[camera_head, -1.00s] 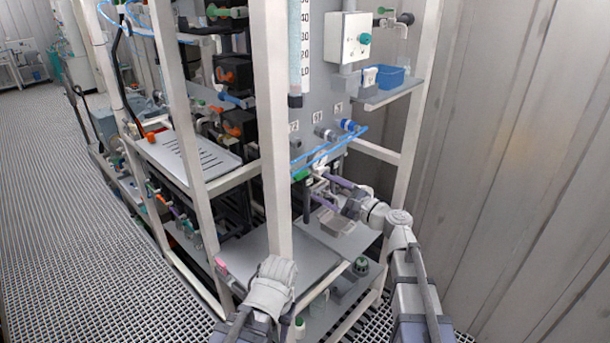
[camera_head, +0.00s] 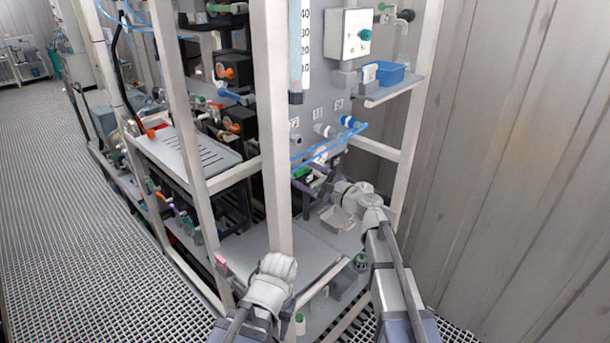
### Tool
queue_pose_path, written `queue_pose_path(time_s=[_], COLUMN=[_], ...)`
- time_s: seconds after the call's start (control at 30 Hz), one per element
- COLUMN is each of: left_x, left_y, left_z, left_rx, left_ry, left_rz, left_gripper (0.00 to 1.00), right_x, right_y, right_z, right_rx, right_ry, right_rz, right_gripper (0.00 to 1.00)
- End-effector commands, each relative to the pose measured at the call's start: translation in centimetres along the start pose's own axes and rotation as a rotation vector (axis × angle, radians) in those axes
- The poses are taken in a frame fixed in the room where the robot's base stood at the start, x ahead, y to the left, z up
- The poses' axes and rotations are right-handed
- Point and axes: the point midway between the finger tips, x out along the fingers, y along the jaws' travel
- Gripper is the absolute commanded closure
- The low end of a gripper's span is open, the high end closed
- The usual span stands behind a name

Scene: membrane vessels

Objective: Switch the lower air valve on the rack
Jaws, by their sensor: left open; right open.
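A small green valve handle (camera_head: 300,172) sits low on the rack's grey panel, below the blue air tubes (camera_head: 330,147). My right gripper (camera_head: 308,179) is open, with its dark purple-grey fingers at the green handle. I cannot tell whether they touch it or stand around it. A white fitting (camera_head: 319,155) lies just above the fingers. My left gripper (camera_head: 273,275) is low, by the front post. Its fingers are mostly hidden.
The white front post (camera_head: 277,130) stands close to the left of my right gripper. A lower shelf (camera_head: 300,251) and a small beige tray (camera_head: 337,219) lie beneath. A side shelf with a blue bin (camera_head: 388,74) is above right. A corrugated wall (camera_head: 520,150) closes the right side.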

Motion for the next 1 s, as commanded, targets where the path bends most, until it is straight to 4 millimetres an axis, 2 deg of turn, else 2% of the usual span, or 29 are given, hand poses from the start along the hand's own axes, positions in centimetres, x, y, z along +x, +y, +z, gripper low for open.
queue_pose_path(time_s=[0.1, 0.7, 1.0], left_x=[0.0, 0.01, 0.01], left_y=[0.0, 0.0, 0.0], left_z=[0.0, 0.0, 0.0], left_rx=[0.0, 0.0, 0.0], left_ry=[0.0, 0.0, 0.0], left_rz=[0.0, 0.0, 0.0], left_gripper=[0.55, 0.55, 0.55], right_x=[-0.03, -0.05, -0.06], right_y=[0.0, 0.02, 0.05], right_z=[0.0, 0.0, 0.02], right_rx=[0.0, 0.0, -0.001], right_ry=[0.0, 0.0, -0.001], right_rz=[0.0, 0.001, 0.001], right_gripper=[0.33, 1.0, 1.0])
